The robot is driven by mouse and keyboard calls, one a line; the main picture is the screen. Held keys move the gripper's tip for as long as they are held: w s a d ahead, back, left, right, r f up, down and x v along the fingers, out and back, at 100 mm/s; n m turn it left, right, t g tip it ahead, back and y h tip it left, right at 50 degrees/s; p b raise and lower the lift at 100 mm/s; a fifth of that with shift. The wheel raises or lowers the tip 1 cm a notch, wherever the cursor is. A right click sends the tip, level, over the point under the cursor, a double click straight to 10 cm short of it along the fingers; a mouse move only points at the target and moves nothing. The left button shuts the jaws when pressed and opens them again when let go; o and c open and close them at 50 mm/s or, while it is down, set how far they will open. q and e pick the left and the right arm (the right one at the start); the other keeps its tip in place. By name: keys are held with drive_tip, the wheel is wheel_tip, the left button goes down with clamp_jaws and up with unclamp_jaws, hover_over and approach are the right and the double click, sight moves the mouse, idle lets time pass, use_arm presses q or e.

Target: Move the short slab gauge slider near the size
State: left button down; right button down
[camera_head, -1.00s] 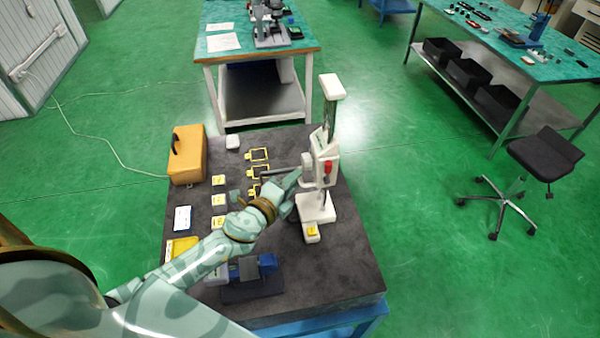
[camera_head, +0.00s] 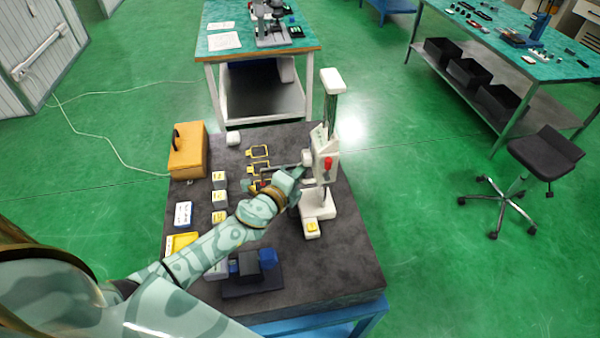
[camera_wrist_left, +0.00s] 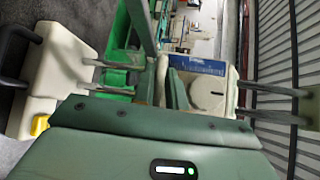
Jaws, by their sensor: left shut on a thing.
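The white height gauge (camera_head: 318,206) stands upright on the dark stone slab (camera_head: 330,265), with a tall column. Its white slider (camera_head: 322,170) sits partway up the column, with a red part on its front. My left gripper (camera_head: 296,181) is at the slider's left side; its fingertips are hard to make out in the head view. In the left wrist view, my left gripper's fingers (camera_wrist_left: 168,84) are close together against the white slider (camera_wrist_left: 208,92), which has a round disc. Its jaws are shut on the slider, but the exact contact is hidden. My right gripper is not in view.
A blue and dark device (camera_head: 252,270) stands at the front. The slab right of the gauge is bare.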

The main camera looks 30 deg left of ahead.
use_arm(q)
wheel_tip(320, 180, down, 5)
drive_tip(key=b, duration=0.4)
drive_tip(key=shift+r, duration=0.2)
drive_tip(key=c, duration=1.5)
unclamp_jaws()
drive_tip(key=shift+a, duration=0.1)
drive_tip(key=b+v, duration=0.1)
drive_tip(key=v, duration=1.5)
drive_tip(key=shift+s, duration=0.15)
